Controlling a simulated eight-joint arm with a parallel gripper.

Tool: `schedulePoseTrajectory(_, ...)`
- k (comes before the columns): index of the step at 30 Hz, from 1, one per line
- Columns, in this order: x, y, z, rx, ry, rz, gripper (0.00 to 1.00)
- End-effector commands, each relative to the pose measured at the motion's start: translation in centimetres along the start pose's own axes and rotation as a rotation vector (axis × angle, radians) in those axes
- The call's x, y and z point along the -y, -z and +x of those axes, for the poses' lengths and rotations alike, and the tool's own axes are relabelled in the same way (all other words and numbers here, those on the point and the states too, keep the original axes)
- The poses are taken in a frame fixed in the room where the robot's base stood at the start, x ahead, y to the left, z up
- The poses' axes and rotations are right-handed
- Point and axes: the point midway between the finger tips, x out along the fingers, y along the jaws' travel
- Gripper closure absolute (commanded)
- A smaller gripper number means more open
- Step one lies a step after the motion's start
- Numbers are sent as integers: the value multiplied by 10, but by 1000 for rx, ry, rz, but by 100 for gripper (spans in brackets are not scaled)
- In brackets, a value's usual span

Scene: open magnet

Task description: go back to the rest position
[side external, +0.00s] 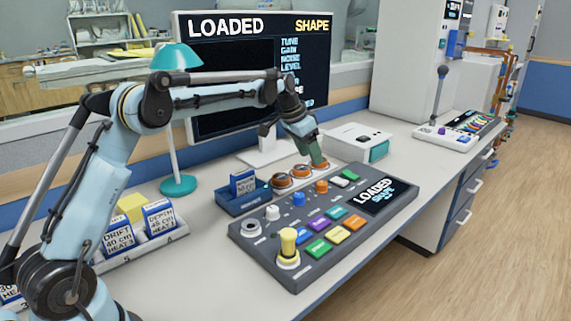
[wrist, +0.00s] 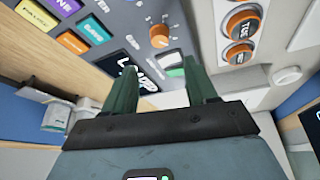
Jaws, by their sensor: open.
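My gripper (side external: 318,163) is open and empty above the back edge of the dark control console (side external: 240,232). In the wrist view its two green fingers (wrist: 160,78) stand apart with nothing between them. An orange knob (wrist: 160,36) and a pale green-white button (wrist: 170,68) lie near the fingertips in the wrist view. I cannot tell whether the fingers touch anything. No rest position is marked in view.
Large orange knobs (side external: 300,171) sit behind the console, near the gripper. A blue tray (side external: 232,203) holds a labelled block. A monitor (side external: 225,90), teal lamp (side external: 178,184) and white box (side external: 352,145) stand behind. Labelled blocks (side external: 160,216) sit at left. Bare desk lies in front.

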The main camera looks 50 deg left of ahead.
Motion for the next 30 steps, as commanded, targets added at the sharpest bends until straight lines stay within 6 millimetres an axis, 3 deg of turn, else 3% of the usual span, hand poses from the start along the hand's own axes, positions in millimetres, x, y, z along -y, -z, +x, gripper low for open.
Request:
schedulePoseTrajectory(6,0,0,-16,0,0,0,43)
schedulePoseTrajectory(18,-4,-1,-20,-2,2,-2,43)
schedulePoseTrajectory(23,-23,-9,-40,-14,21,-18,43)
schedulePoseTrajectory(30,-68,-42,-80,-51,64,-61,43)
